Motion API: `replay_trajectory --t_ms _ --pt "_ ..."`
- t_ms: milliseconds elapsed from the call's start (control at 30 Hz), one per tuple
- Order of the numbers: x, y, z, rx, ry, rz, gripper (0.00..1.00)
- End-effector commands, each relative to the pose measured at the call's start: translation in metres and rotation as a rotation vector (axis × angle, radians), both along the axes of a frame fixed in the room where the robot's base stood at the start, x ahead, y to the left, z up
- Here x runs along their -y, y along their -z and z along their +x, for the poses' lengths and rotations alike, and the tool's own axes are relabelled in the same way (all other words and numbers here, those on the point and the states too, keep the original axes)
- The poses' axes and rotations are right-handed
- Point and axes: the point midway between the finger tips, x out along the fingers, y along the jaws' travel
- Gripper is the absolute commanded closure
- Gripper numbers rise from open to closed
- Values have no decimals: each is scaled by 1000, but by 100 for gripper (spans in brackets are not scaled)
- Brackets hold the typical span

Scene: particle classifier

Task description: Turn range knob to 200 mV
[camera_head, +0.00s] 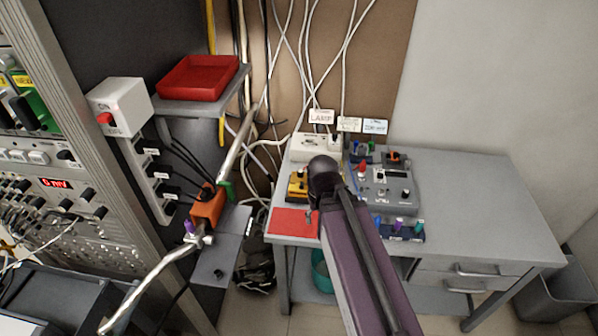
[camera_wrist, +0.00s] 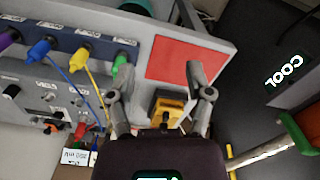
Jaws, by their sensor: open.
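My gripper (camera_wrist: 155,78) is open in the wrist view, its two fingers spread apart with nothing between their tips. A small yellow device with a black top (camera_wrist: 168,108) shows between and behind the fingers; I cannot tell if they touch it. In the head view the yellow device (camera_head: 297,187) sits on the grey desk, left of my arm, which hides the gripper. A grey box with knobs (camera_head: 386,190) stands to the right. The rack display at left (camera_head: 55,183) appears to read 0 mV.
A red mat (camera_head: 293,222) lies at the desk's front left. A socket strip with coloured plugs (camera_head: 400,229) lies along the front edge. A white box (camera_head: 315,148) and cables stand behind. A metal bar with an orange clamp (camera_head: 207,206) is left. The desk's right side is clear.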

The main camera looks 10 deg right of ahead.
Motion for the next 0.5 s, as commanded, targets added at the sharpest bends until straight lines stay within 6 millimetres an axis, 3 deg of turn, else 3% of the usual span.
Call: replay_trajectory --t_ms 167,267,500 --pt "1 -4 20 1 -51 0 30" --pt "2 -9 44 1 -120 -1 30" --pt "2 -25 134 3 -417 -2 30"
